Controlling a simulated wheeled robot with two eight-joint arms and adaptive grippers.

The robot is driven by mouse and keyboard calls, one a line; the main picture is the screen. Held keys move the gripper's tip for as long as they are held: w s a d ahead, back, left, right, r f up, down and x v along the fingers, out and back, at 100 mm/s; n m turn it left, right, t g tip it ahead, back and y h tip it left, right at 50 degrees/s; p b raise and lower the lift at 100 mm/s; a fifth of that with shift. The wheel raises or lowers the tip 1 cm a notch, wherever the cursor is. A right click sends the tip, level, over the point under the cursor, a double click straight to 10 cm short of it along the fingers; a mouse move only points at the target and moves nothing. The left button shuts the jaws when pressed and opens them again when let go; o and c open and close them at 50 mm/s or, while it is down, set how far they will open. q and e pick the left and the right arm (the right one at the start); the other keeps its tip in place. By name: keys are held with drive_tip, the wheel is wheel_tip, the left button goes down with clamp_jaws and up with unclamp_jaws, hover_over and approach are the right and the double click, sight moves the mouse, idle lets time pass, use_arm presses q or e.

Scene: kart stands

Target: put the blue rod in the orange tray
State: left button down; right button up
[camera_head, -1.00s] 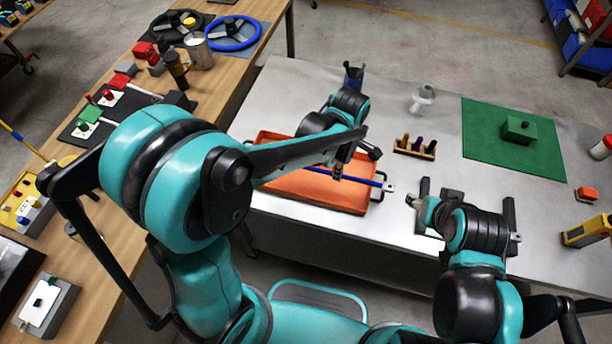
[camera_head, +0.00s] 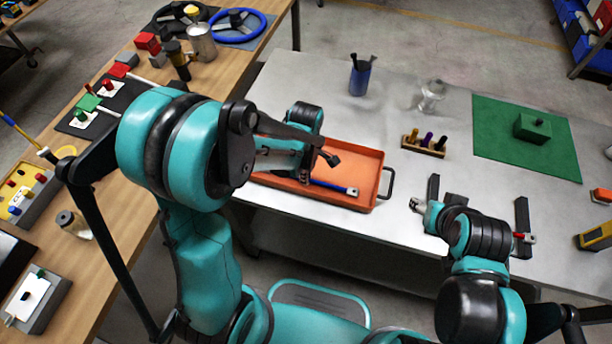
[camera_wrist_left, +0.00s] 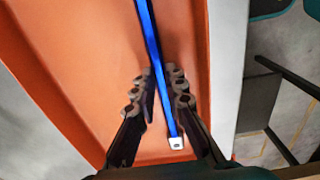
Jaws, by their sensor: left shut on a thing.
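The blue rod (camera_head: 330,185) has a pale end piece at its right end. In the head view it lies across the inside of the orange tray (camera_head: 362,164), and its left part is hidden by my left arm. My left gripper (camera_head: 304,176) is over the tray and shut on the rod. In the left wrist view the rod (camera_wrist_left: 153,40) runs between the fingers (camera_wrist_left: 159,72) over the orange tray floor (camera_wrist_left: 100,60). I cannot tell whether the rod touches the floor. My right gripper (camera_head: 416,205) is apart, right of the tray; its jaws are too small to read.
The tray's dark handle (camera_head: 390,183) sticks out at its right. A blue cup (camera_head: 360,76), a clear object (camera_head: 430,95), a wooden peg holder (camera_head: 424,146) and a green mat (camera_head: 490,130) are on the metal table. A cluttered wooden bench (camera_head: 130,210) stands at left.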

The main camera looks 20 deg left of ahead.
use_arm(q)
drive_tip(key=shift+r, duration=0.1)
drive_tip(key=shift+f, duration=0.2)
drive_tip(key=c, duration=1.6)
unclamp_jaws()
drive_tip(key=shift+r, duration=0.1)
